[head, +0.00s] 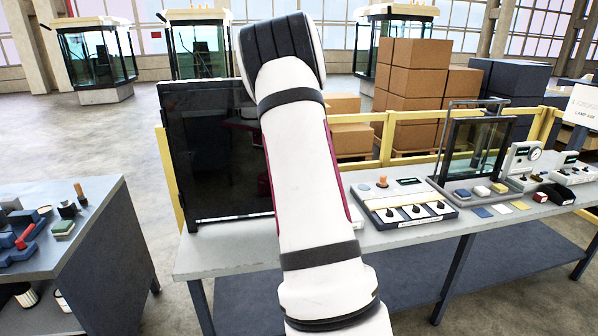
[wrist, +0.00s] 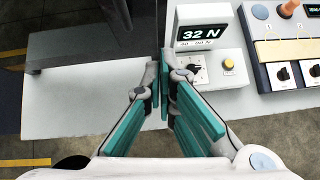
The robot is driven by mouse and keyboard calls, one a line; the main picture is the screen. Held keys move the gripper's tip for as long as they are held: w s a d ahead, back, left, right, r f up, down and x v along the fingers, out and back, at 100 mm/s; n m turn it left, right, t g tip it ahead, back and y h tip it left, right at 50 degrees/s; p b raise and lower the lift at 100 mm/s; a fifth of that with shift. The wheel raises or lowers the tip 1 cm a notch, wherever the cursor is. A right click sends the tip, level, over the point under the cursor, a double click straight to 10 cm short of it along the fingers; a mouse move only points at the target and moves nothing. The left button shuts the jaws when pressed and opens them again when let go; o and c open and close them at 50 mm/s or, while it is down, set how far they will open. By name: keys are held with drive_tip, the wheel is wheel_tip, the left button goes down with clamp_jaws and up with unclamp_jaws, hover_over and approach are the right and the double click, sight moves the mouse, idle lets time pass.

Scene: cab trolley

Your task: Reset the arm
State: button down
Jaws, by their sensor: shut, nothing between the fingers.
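My gripper (wrist: 165,88) is shut and empty in the wrist view, its teal-padded fingers meeting at the tips. It is over the grey bench (wrist: 85,105), just left of a white box with a display (wrist: 207,35) reading "32 N". In the head view my white arm rises through the middle and hides part of the bench (head: 225,258); the gripper itself is not visible there.
A dark upright panel (head: 215,150) stands on the bench left of my arm. A knobbed control panel (head: 402,203) and a framed glass stand (head: 472,150) are to the right. A side table with tools (head: 85,215) is at left. Yellow rails (head: 390,120) and stacked cartons (head: 412,85) are behind.

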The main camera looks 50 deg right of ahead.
drive_tip(key=shift+s+a+r, duration=0.2)
drive_tip(key=shift+r, duration=0.1)
